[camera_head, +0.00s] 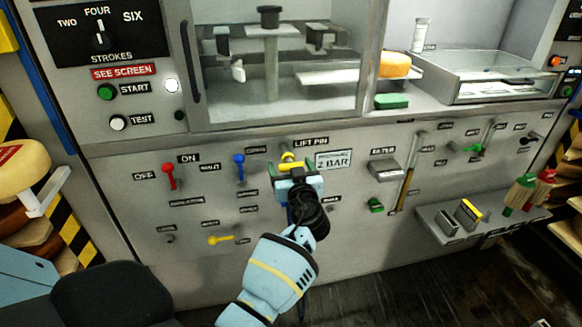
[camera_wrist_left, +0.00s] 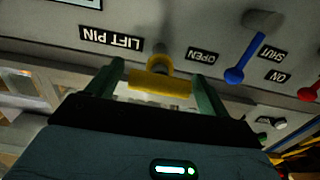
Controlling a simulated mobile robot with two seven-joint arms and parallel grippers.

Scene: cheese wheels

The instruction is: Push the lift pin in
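The lift pin (camera_head: 288,158) is a yellow crossbar handle on the grey panel, just under the LIFT PIN label (camera_head: 311,142). In the left wrist view the yellow bar (camera_wrist_left: 160,84) stands off the panel on a short shaft. My left gripper (camera_head: 291,168) is at the pin in the head view. In the left wrist view its green fingers (camera_wrist_left: 160,80) stand apart, one beyond each end of the bar. Whether either finger touches the bar is unclear. My right gripper is in neither view.
A blue lever (camera_head: 239,167) and a red lever (camera_head: 168,176) are left of the pin. A 2 BAR plate (camera_head: 333,160) is just right of it. A yellow lever (camera_head: 221,240) sits lower left. A shelf (camera_head: 437,219) juts out at the right.

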